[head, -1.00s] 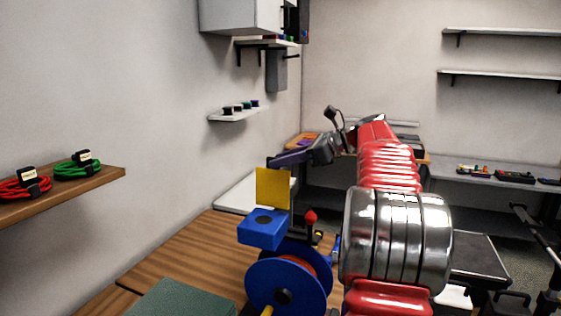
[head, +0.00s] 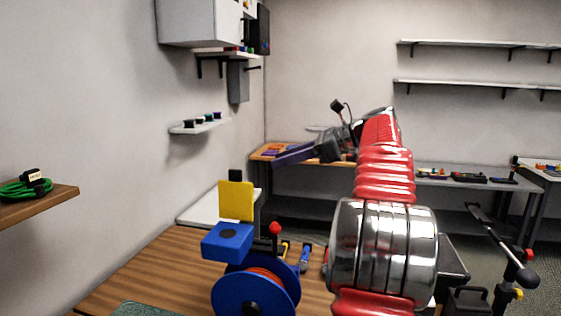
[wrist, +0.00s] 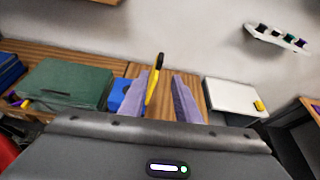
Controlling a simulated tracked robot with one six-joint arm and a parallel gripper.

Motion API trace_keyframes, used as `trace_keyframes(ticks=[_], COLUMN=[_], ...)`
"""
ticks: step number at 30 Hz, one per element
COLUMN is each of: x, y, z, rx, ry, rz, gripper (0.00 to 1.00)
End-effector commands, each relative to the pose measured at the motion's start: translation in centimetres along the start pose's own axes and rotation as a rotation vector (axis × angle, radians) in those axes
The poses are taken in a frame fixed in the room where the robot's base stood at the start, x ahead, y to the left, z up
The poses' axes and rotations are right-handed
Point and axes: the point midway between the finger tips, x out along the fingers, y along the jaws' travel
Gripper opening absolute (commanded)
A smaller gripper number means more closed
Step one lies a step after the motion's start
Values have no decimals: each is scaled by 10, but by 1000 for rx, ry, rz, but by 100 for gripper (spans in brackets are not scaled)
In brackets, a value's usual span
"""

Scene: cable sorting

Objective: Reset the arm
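My arm is red with a silver joint, raised and reaching forward over the wooden bench (head: 150,265). My gripper (head: 292,155) is at its end, with dark purple fingers pointing left in the head view. In the wrist view my gripper (wrist: 162,84) shows two purple fingers spread apart. Wood bench top and a blue and yellow fixture show beyond the gap. I see nothing clasped between the fingers.
A blue reel (head: 255,290) and a blue block (head: 227,238) with a yellow plate (head: 236,201) stand on the bench. A coiled green cable (head: 25,188) lies on the left shelf. A dark green case (wrist: 65,82) shows in the wrist view.

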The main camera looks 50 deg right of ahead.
Motion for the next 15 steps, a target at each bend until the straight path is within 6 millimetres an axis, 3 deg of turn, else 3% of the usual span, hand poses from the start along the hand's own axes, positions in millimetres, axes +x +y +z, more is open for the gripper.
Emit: trace_keyframes(ticks=[15], x=[4], y=[3], z=[1], rx=[-9], ry=[5], rz=[3], gripper=[30])
